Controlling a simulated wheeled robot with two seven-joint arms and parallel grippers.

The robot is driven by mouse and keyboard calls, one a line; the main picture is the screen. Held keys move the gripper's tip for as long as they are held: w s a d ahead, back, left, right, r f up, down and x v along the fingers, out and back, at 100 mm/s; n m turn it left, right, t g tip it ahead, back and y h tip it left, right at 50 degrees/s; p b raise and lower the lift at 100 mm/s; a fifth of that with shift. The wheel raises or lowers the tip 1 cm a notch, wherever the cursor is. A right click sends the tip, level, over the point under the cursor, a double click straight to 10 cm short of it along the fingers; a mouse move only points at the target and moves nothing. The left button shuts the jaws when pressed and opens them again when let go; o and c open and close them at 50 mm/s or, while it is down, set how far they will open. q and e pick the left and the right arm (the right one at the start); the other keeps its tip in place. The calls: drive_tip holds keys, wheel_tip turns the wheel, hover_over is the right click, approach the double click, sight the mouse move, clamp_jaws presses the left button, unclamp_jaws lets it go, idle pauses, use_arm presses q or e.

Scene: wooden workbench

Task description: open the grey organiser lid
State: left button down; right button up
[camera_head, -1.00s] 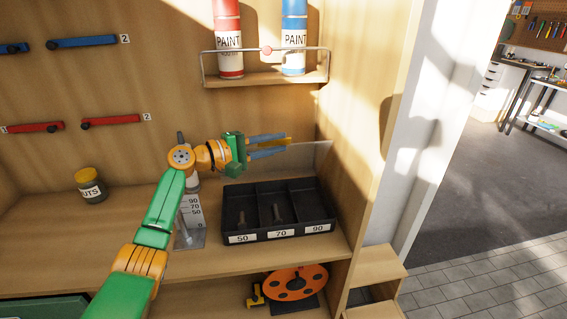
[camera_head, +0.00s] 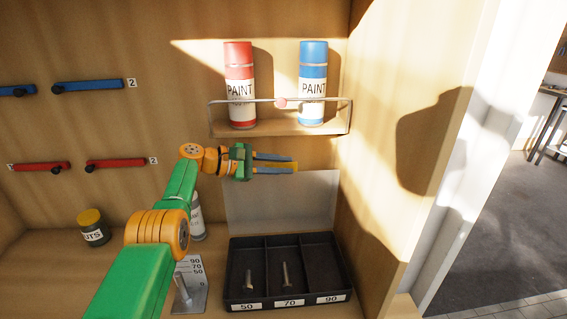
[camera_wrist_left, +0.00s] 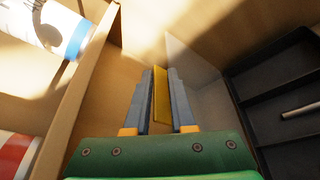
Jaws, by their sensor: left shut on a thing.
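The black organiser (camera_head: 236,292) sits on the bench with three compartments labelled 50, 70 and 90. Its grey, see-through lid (camera_head: 280,205) stands upright along the back edge, so the compartments are uncovered. My left gripper (camera_head: 292,162) is at the top edge of the lid, shut on its yellow tab (camera_wrist_left: 160,95). In the left wrist view, the two blue fingers lie on either side of the tab, and the lid (camera_wrist_left: 200,90) is beside them. My right gripper is in neither view.
Bolts lie in the 50 (camera_head: 249,281) and 70 (camera_head: 285,274) compartments. A wire-railed shelf (camera_head: 280,126) with red (camera_head: 239,70) and blue (camera_head: 313,65) paint cans is just above my gripper. A side wall (camera_head: 390,160) is close on the right. A nuts jar (camera_head: 93,230) stands at left.

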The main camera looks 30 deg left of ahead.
use_arm(q)
drive_tip(key=shift+s+f, duration=0.15)
drive_tip(key=shift+f, duration=0.25)
drive_tip(key=c, duration=1)
unclamp_jaws()
drive_tip(key=shift+w+a+f, duration=0.25)
drive_tip(key=shift+w+a, duration=0.1)
drive_tip(key=shift+w, duration=0.3)
drive_tip(key=shift+s+d+r, duration=0.2)
drive_tip(key=shift+d+r, duration=0.05)
drive_tip(key=shift+r, duration=0.05)
drive_tip(key=shift+s+a, duration=0.25)
drive_tip(key=shift+a, duration=0.25)
drive_tip(key=b+v, duration=0.2)
drive_tip(key=v, duration=0.4)
drive_tip(key=shift+s+d+r, duration=0.1)
drive_tip(key=shift+s+r, duration=0.05)
drive_tip(key=shift+s, duration=0.05)
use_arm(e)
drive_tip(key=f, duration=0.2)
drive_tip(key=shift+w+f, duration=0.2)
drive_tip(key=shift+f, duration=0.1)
